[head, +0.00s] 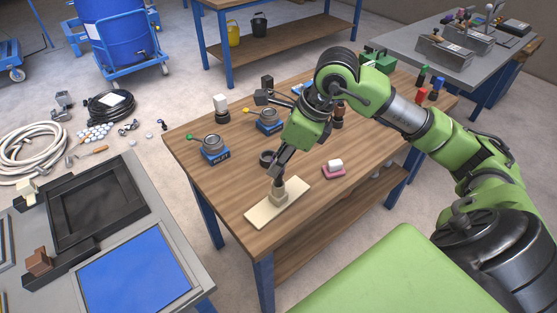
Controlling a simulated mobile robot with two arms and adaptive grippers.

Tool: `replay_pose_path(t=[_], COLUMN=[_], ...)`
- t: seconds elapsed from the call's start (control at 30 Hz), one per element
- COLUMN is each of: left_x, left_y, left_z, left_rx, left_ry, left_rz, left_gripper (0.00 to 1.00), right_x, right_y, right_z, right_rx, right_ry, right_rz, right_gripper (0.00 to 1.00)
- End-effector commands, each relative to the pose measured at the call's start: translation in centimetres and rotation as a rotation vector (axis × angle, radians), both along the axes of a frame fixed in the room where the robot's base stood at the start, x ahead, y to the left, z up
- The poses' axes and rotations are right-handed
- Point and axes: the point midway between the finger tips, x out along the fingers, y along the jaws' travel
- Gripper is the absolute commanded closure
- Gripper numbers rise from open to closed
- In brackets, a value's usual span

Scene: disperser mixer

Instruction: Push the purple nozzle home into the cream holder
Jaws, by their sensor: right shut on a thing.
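The cream holder (256,214) is a flat plate with a raised socket, lying near the front edge of the wooden table. My right gripper (278,179) points down right over the socket and is shut. A small purplish part (275,168) shows at its fingers, which I take for the purple nozzle. The fingers hide most of it, and I cannot tell how deep it sits in the socket. My left gripper is not in view.
A dark ring (267,158) lies just behind the holder, and a pink block (333,171) with a white top is to its right. Blue-based devices (215,152) stand farther back left. A grey bench (190,272) is at left.

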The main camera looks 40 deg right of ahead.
Motion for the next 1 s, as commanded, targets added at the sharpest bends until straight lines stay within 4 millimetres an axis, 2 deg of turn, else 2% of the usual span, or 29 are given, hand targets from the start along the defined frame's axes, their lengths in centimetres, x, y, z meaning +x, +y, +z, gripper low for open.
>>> replay_pose_path(t=[1.0], left_x=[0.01], left_y=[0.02], left_z=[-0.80], left_rx=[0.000], left_ry=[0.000], left_rz=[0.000], left_gripper=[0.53], right_x=[0.01], right_y=[0.01], right_z=[-0.05], right_rx=[0.000], right_ry=[0.000], right_rz=[0.000], right_gripper=[1.00])
